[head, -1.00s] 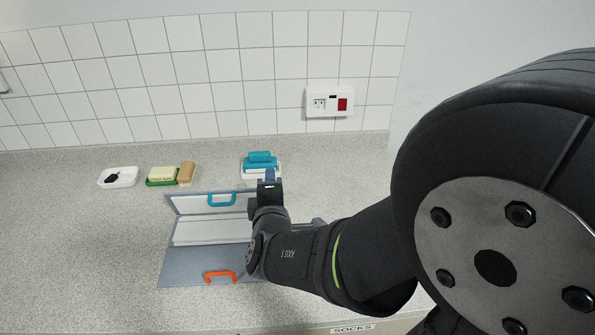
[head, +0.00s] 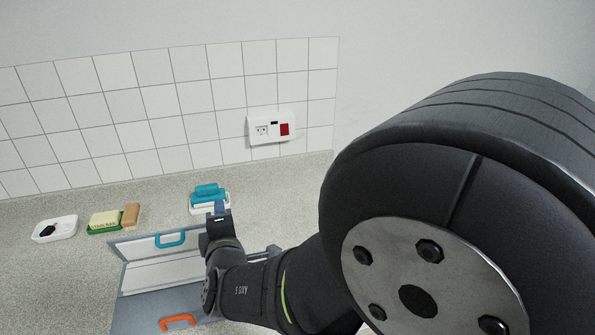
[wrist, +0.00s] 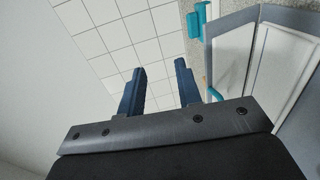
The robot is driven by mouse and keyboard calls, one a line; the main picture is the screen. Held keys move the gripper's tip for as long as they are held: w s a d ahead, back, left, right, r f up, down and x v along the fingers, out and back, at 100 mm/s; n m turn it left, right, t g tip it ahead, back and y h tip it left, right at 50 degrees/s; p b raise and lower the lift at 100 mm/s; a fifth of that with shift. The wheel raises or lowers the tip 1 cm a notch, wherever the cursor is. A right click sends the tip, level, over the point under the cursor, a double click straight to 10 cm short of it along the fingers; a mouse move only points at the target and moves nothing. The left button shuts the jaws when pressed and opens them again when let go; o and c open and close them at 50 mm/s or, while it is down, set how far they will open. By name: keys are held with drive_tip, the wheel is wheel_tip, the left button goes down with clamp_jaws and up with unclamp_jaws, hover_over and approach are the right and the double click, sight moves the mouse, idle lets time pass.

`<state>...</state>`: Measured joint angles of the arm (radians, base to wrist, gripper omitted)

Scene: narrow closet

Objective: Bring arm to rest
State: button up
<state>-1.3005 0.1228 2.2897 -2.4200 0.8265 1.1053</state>
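My arm comes in from the right of the head view, with its large black joint in the foreground. My gripper (wrist: 160,78) shows in the wrist view as two blue fingers standing apart, with only tiled wall seen between them. In the head view the gripper end is mostly hidden by my own wrist, above the right side of a grey-white panelled unit with a blue handle (head: 171,239) and an orange handle (head: 178,321).
A socket plate (head: 271,129) is on the tiled wall.

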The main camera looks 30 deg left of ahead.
sight(175, 243)
drive_tip(key=s+a+f, duration=0.4)
drive_tip(key=s+a, duration=0.1)
drive_tip(key=s+a+f, duration=0.2)
drive_tip(key=a+f, duration=0.1)
drive_tip(key=shift+s+a, duration=0.2)
drive_tip(key=shift+a, duration=0.05)
drive_tip(key=shift+s+a+f, duration=0.15)
drive_tip(key=shift+a+f, duration=0.05)
drive_tip(key=shift+f, duration=0.9)
